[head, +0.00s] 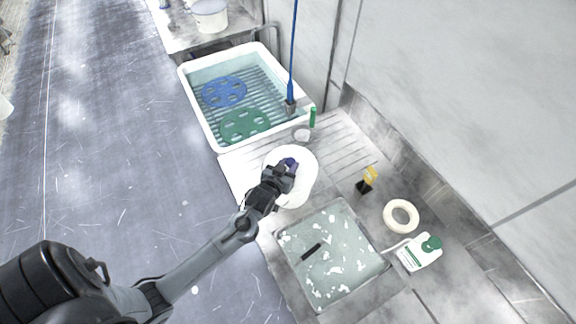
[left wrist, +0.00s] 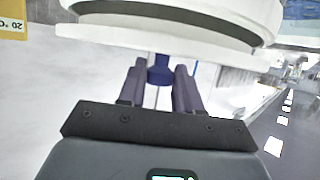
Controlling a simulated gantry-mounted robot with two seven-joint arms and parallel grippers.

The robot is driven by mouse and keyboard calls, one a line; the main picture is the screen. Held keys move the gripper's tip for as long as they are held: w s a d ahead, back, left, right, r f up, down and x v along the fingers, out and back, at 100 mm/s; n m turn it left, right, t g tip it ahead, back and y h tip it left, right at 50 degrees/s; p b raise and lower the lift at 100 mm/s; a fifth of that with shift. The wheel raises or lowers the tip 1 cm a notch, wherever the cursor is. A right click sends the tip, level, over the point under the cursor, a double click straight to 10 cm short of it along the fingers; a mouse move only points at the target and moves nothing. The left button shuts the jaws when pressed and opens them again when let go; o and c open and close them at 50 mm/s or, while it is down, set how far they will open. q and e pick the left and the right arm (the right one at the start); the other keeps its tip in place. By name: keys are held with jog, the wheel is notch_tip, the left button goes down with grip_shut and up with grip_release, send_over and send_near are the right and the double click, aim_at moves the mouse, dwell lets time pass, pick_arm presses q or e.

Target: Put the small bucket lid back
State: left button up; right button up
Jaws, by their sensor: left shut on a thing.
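The small bucket lid (head: 304,185) is a white disc with a blue knob, in the middle of the head view. My left gripper (head: 287,167) is above it, shut on the knob. In the left wrist view, the two fingers (left wrist: 160,76) stand on either side of the blue knob (left wrist: 160,68), with the white lid (left wrist: 110,36) beyond them. A dark band and a pale rounded body show past the lid; I cannot tell whether the lid touches it. What lies under the lid is hidden in the head view. My right gripper is not in view.
A white tub (head: 202,118) of water with blue and green discs stands behind the lid. A shallow basin (head: 322,298) is in front. A yellow-and-black item (head: 368,178), a cream ring (head: 401,215) and a white bottle (head: 419,254) are to the right. A white bucket (head: 210,18) stands at the back.

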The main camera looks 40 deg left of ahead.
pick_arm(q)
jog(key=shift+f+b, duration=0.35)
jog(key=shift+f, duration=0.3)
jog(key=o, duration=1.1)
jog(key=shift+o, duration=0.2)
jog(key=shift+s, duration=0.15)
jog(key=s+d+r+m+g+h+p, duration=0.1)
jog(key=s+d+r+p, duration=0.3)
jog(key=s+r, duration=0.3)
jog(key=s+d+r+m+g+h+p, duration=0.1)
jog(key=s+d+r+h+p, duration=0.1)
jog(key=s+d+r+p, duration=0.4)
jog(key=s+d+m+g+h, duration=0.1)
jog(key=s+d+m+g, duration=0.1)
jog(key=s+g, duration=0.5)
jog(key=s+m, duration=0.1)
jog(key=s, duration=0.3)
jog(key=shift+s+r, duration=0.3)
jog(key=shift+r, duration=0.1)
